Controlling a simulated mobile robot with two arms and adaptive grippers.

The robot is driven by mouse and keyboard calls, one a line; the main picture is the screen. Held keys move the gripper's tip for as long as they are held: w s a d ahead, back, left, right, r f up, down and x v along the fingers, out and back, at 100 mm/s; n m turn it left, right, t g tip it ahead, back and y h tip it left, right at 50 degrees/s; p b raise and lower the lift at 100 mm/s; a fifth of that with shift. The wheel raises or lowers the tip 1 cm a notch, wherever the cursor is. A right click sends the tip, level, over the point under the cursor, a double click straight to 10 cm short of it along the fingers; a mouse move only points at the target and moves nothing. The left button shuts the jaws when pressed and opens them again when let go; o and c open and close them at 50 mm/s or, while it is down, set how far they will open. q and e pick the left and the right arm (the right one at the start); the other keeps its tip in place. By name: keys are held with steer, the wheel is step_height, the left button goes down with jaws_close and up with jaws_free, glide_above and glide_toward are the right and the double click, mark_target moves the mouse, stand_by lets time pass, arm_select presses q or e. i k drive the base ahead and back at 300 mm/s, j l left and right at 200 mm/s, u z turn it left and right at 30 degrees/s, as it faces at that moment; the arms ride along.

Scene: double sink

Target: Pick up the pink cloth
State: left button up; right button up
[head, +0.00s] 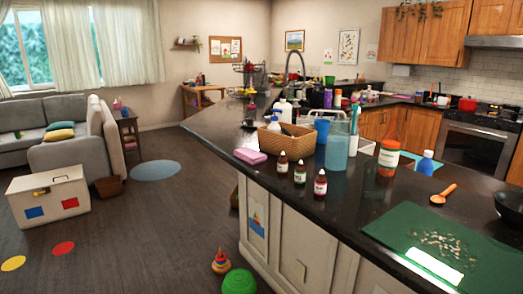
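A pink, flat, folded-looking item (250,156), which looks like the pink cloth, lies on the dark counter (345,205) near its left edge. It is just left of the wicker basket (287,140) and behind three small dark bottles (300,173). Its top and front side show, and nothing covers it. Neither of my grippers is in view.
A blue pitcher (337,150), an orange-red bottle (389,150), a blue-capped bottle (425,163), an orange spoon (442,194) and a green mat (425,245) are on the counter. A green ball (239,282) and a ring toy (221,262) lie on the floor, which is open at left.

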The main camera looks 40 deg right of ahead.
mark_target(253, 157)
steer(key=i+z, duration=0.2)
steer(key=i, duration=0.55)
steer(key=i+j+z, duration=0.2)
steer(key=i, duration=0.6)
steer(key=l, duration=0.1)
